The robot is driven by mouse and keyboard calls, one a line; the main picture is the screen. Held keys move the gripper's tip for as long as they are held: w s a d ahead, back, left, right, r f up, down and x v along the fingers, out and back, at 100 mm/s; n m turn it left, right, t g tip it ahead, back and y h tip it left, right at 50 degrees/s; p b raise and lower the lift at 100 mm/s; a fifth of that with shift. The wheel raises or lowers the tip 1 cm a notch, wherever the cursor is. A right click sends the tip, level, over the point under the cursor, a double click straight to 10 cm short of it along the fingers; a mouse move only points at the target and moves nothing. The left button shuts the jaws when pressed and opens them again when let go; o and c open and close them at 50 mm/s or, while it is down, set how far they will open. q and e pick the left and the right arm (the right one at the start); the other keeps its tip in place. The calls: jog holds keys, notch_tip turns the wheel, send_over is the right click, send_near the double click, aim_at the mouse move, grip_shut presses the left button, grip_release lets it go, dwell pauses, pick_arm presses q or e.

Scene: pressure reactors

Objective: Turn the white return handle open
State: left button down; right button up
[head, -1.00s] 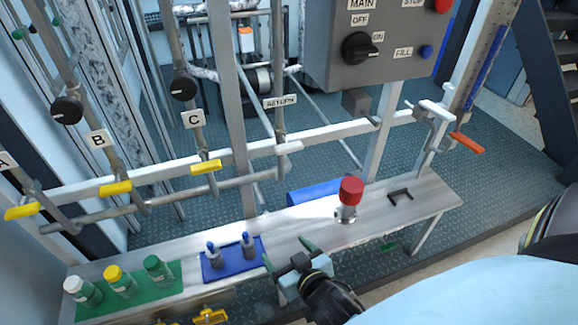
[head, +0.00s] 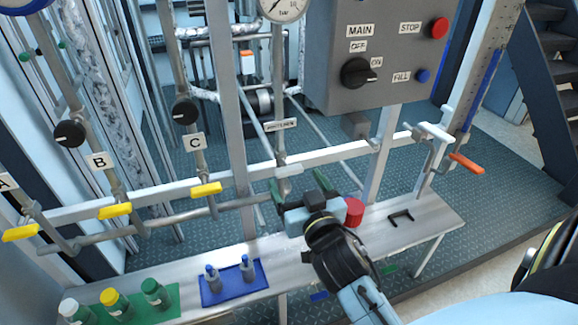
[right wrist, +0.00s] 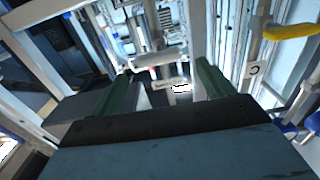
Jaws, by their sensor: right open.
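The white return handle (head: 288,170) sits on the pipe below the RETURN label (head: 281,124), lying roughly crosswise to that pipe. My right gripper (head: 299,186) is open, with its green fingers pointing up toward the handle from just below and in front. In the right wrist view, the white handle (right wrist: 160,60) lies ahead in the gap between the two fingers (right wrist: 165,72), with nothing gripped. I cannot tell whether the fingers touch it. My left gripper is not in view.
Yellow handles (head: 206,189) stand along the rail to the left. A red-topped knob (head: 355,212) is close right of my gripper, partly hidden. The grey control box (head: 380,55) hangs above right. Small bottles on a blue mat (head: 232,283) stand on the bench below.

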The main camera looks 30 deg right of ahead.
aim_at(291, 172)
jog(key=x, duration=0.5)
jog(key=shift+w, duration=0.35)
jog(key=shift+c, duration=0.4)
jog(key=c, duration=0.9)
